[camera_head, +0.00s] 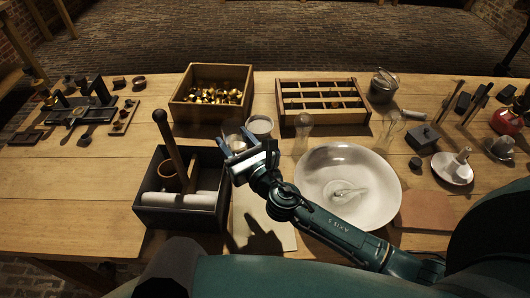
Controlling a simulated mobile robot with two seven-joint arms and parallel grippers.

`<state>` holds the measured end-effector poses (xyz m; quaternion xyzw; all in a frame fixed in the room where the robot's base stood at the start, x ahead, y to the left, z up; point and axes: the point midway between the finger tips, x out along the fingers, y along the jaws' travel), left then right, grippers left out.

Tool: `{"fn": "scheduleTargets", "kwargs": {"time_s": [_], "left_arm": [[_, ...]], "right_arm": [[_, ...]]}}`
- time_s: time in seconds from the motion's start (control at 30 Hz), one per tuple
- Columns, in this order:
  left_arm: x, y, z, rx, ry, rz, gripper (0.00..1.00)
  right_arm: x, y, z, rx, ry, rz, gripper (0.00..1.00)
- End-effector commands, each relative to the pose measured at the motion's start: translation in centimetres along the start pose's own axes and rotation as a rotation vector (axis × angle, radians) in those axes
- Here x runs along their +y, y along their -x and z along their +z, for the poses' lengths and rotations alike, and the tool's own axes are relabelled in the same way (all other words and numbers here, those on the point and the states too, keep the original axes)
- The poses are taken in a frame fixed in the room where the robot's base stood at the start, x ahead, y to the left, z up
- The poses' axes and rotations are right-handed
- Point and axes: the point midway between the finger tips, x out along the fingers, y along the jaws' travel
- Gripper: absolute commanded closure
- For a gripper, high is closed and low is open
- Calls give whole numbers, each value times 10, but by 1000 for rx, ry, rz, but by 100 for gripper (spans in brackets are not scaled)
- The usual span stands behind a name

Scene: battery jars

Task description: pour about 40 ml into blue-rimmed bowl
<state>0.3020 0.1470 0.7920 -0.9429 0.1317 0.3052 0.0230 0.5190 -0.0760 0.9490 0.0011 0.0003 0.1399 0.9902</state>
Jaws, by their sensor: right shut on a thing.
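My right gripper (237,141) reaches in from the lower right, over the back right corner of the dark box. It is shut on a small pale vessel (237,144), mostly hidden by the fingers; I cannot tell its tilt or contents. A small pale round bowl (261,125) stands just right of and behind the gripper, apart from it as far as I can see. Its rim colour is too small to tell, and no clearly blue rim shows. My left gripper is not in view.
A dark box (178,217) holds pale rolls and an upright wooden rod. A wooden box of brass pieces (182,108) and a slotted rack (325,117) stand behind. A wide white basin (318,172) lies under my forearm. Glass vessels (303,122) (392,130) stand near the rack.

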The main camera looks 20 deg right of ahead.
Motion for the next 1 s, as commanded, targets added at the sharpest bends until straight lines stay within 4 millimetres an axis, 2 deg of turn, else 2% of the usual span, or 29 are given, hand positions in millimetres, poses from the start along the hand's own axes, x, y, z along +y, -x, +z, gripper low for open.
{"fn": "scheduleTargets", "kwargs": {"time_s": [0.47,0.73,0.83,0.97,1.0], "left_arm": [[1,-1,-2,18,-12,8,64],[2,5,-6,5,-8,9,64],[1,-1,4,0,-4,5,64],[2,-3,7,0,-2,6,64],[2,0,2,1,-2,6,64]], "right_arm": [[-11,-2,-11,34,-178,-2,78],[-21,-4,-5,69,-350,-2,78],[-26,-5,-18,83,-414,-2,78],[-32,-6,-25,98,-496,-2,78],[-33,-7,-20,103,-522,-2,78]]}}
